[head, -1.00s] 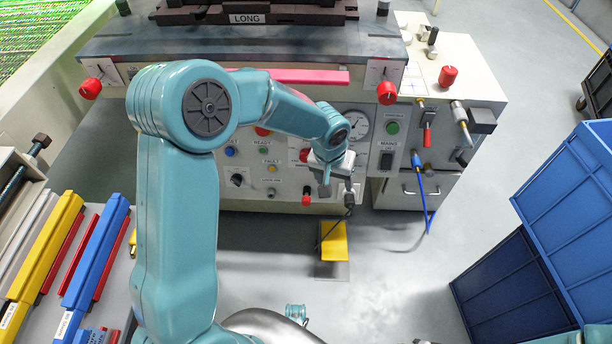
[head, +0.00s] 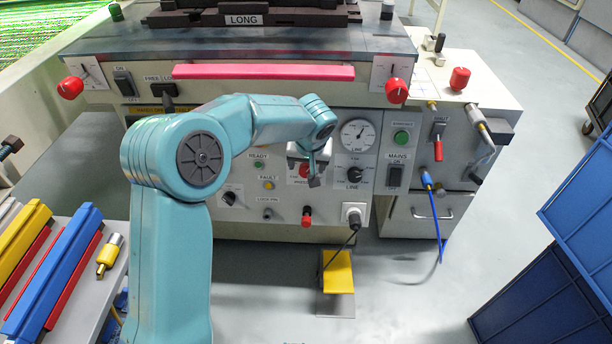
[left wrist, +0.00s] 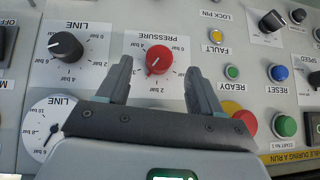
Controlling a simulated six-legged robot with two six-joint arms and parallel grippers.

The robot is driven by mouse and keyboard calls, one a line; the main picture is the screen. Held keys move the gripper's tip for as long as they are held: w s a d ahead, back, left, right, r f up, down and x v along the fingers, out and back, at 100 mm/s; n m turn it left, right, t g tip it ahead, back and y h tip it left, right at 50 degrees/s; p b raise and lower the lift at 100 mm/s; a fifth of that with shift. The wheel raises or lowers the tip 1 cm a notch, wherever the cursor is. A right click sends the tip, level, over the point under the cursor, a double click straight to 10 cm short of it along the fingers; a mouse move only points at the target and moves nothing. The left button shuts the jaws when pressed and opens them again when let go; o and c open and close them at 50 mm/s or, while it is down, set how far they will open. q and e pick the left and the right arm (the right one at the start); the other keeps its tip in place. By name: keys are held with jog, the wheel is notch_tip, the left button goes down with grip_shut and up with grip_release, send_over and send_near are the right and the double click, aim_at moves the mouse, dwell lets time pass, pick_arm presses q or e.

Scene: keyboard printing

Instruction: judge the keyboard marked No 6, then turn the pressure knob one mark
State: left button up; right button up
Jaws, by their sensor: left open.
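The red pressure knob (left wrist: 158,61) sits on a white plate marked PRESSURE with a bar scale, upside down in the left wrist view. My left gripper (left wrist: 157,70) is open, and its fingertips show on either side of the knob with a gap at each side. I cannot tell how far they are from the panel. In the head view my left gripper (head: 314,178) is in front of the panel and partly hides the knob (head: 304,170). No keyboard with a readable No 6 mark shows. My right gripper is out of view.
The black LINE knob (left wrist: 66,46) is beside the pressure knob. A yellow and red button (left wrist: 240,115) lies close to one finger. Blue crates (head: 580,220) stand at right.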

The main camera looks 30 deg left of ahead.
aim_at(306, 173)
pick_arm(q)
jog(key=b+x, duration=0.1)
jog(key=x, duration=0.3)
jog(key=shift+a+f, duration=0.15)
jog(key=shift+f, duration=0.1)
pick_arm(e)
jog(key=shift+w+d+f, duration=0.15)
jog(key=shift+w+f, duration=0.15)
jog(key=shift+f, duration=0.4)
pick_arm(q)
jog(key=c, duration=1.1)
jog(key=shift+o, duration=0.2)
jog(key=shift+w+y, duration=0.1)
jog(key=shift+y, duration=0.2)
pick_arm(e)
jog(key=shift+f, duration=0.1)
pick_arm(q)
jog(key=shift+d+m+g+y, duration=0.25)
jog(key=shift+m+g+y, duration=0.35)
jog(key=shift+m+y, duration=0.3)
jog(key=shift+d+f+m+g+y+b, duration=0.1)
jog(key=shift+m+g+y+b, duration=0.25)
jog(key=shift+m+y, duration=0.6)
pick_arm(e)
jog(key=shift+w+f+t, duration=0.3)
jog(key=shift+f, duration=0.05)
pick_arm(q)
jog(key=shift+y, duration=0.35)
